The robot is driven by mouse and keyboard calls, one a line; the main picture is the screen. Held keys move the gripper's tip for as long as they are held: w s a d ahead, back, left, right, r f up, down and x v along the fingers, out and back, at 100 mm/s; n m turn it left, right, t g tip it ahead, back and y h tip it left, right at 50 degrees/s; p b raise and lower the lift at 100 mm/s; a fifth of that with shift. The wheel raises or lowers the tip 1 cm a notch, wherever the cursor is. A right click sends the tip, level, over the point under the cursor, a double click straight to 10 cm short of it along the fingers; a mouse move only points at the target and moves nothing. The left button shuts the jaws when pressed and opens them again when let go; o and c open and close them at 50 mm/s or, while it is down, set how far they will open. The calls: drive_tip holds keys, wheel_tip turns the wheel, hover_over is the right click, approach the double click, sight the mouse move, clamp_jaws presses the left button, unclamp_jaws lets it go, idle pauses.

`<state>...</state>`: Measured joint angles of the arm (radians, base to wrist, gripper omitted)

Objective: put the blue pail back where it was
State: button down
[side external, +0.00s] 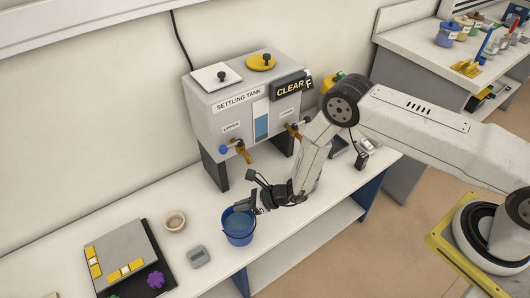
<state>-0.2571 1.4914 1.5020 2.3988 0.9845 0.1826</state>
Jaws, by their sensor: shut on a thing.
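The blue pail (238,238) is upright at the front edge of the white bench, in front of the settling tank (228,108). It looks partly filled with bluish liquid. My gripper (246,202) reaches in from the right and is shut on the pail at its rim or handle. The fingertips are small and dark, so the exact grip point is hard to see. I cannot tell whether the pail's base touches the bench.
Bench under the tank looks clear.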

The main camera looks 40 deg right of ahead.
drive_tip(key=shift+w, duration=0.1)
drive_tip(key=shift+w+a+f, duration=0.1)
drive_tip(key=shift+f, duration=1.55)
drive_tip(key=shift+f, duration=0.1)
drive_tip(key=c, duration=0.8)
unclamp_jaws()
drive_tip(key=shift+f, duration=0.1)
drive_tip(key=shift+v, duration=6.15)
drive_tip(key=shift+a, duration=0.1)
